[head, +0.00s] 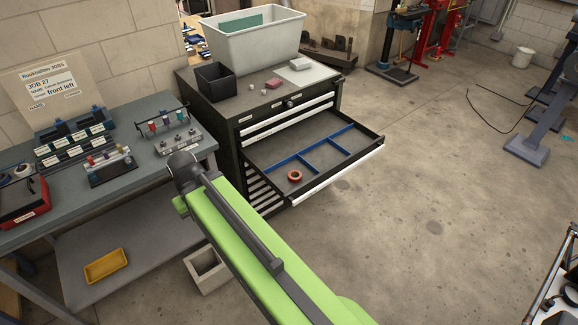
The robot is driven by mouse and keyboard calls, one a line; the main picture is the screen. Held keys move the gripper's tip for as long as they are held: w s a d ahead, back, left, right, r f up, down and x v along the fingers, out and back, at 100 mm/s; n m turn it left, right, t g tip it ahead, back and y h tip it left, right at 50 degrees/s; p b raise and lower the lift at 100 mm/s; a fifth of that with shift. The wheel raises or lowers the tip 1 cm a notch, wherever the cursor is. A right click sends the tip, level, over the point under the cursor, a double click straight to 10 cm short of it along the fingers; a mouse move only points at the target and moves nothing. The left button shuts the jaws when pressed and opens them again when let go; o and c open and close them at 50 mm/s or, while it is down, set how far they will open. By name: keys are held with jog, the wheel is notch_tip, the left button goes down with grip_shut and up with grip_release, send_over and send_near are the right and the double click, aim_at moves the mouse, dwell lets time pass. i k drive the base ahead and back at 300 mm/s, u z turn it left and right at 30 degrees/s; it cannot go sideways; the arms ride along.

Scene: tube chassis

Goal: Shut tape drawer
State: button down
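The tape drawer (341,178) is pulled far out of the dark tool cabinet (222,113), with a pale front edge facing the lower right. Blue dividers (310,167) split its inside. A red roll of tape (294,176) lies in the drawer's near left part. My green arm reaches up from the bottom of the view, and its dark end stands left of the drawer, near the bench edge. My gripper's fingers cannot be made out, and I see no contact with the drawer.
A large white bin (254,48), a black box (215,82) and small items stand on the cabinet. The workbench (150,183) on the left holds racks. A concrete block (207,270) stands on the floor beside my arm. Floor (430,220) right of the drawer is clear.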

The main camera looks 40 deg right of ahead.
aim_at(324, 146)
jog(key=z, duration=0.1)
jog(key=i, duration=0.95)
jog(key=u, duration=0.05)
